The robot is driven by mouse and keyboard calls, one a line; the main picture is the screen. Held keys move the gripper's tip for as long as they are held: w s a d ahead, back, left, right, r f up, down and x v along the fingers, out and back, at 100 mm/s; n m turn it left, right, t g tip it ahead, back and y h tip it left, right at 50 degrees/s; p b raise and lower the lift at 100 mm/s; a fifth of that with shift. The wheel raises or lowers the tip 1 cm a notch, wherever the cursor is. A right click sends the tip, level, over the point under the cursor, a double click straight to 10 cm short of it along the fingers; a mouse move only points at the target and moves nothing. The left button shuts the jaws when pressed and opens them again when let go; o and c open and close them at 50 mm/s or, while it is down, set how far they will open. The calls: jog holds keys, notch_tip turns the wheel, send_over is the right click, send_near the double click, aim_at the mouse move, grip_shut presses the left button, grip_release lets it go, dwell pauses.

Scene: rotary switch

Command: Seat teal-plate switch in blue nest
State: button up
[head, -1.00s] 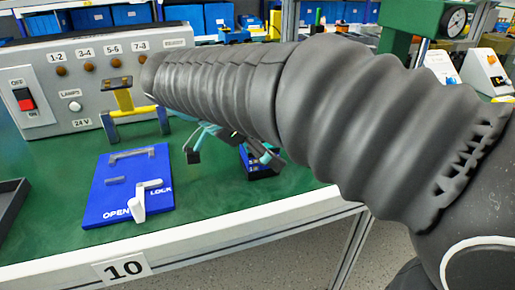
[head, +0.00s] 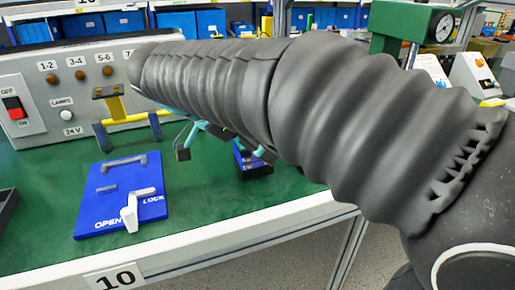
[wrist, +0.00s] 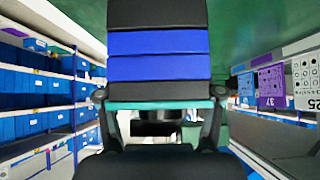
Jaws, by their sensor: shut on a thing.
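The switch (wrist: 158,68) has a body of black and blue layers and a teal plate (wrist: 160,104). My gripper (wrist: 160,97) is shut on it, with one finger at each side of the teal plate. In the head view the layered body (head: 252,162) shows below my arm, which hides much of the grip. The blue nest (head: 92,213) lies on the bench to the left of the switch, apart from it. It has grey brackets and a white lever (head: 130,212), whose handle is near the word OPEN. No switch sits in the nest.
A grey panel with a red switch (head: 13,108) stands behind the nest. A yellow bar on blue legs (head: 130,119) stands between them. A dark tray (head: 6,208) is at the left edge. Green bench top (head: 205,195) is clear right of the nest.

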notch_tip(320, 180, up, 2)
jog(key=shift+r, duration=0.1)
jog(key=s+d+r, duration=0.6)
jog(key=s+d, duration=0.2)
jog(key=shift+d+r+b, duration=0.3)
jog(key=shift+b, duration=0.15)
